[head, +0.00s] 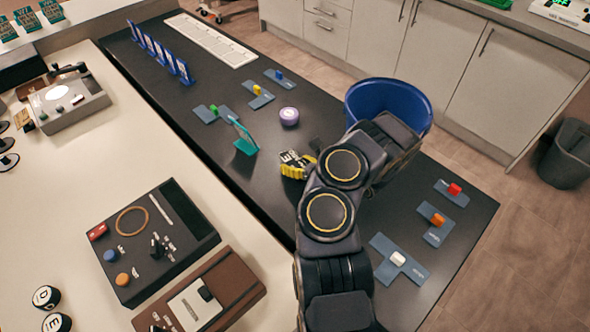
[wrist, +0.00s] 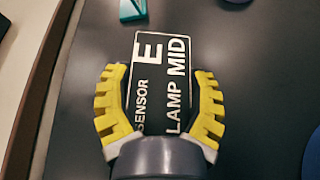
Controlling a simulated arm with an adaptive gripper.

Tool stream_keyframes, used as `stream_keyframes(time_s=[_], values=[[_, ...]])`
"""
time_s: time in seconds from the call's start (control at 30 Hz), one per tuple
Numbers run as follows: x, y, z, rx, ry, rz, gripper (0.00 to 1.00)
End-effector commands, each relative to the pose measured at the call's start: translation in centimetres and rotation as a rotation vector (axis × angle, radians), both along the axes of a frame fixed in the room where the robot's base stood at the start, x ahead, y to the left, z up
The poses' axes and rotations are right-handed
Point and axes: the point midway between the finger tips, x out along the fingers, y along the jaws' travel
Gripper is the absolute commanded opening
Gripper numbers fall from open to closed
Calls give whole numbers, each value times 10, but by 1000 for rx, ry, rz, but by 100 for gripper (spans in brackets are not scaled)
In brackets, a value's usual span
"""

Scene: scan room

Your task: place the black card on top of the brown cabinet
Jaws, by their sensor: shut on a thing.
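The black card (wrist: 160,80) has a white border and white lettering reading "E", "SENSOR" and "LAMP MID". My gripper (wrist: 160,100) is shut on it, with the yellow fingers at its two sides in the wrist view. In the head view my gripper (head: 298,167) is over the dark tabletop, and a little of the card (head: 291,157) shows beside the yellow fingers. I cannot tell its height above the top. No thing is plainly a brown cabinet; a low brown box (head: 235,292) with a pale panel and black knob stands on the cream counter at lower left.
A black control box (head: 152,240) stands on the cream counter. Pale cupboards (head: 440,45) line the back.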

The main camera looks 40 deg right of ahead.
Motion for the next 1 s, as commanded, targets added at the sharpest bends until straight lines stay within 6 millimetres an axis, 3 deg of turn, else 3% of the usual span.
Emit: stream_keyframes(time_s=[0.37, 0.8, 1.0], values=[[0, 0, 8, 1, -1, -2, 28], [0, -1, 75, 0, -6, -3, 28], [0, 0, 95, -1, -3, 0, 28]])
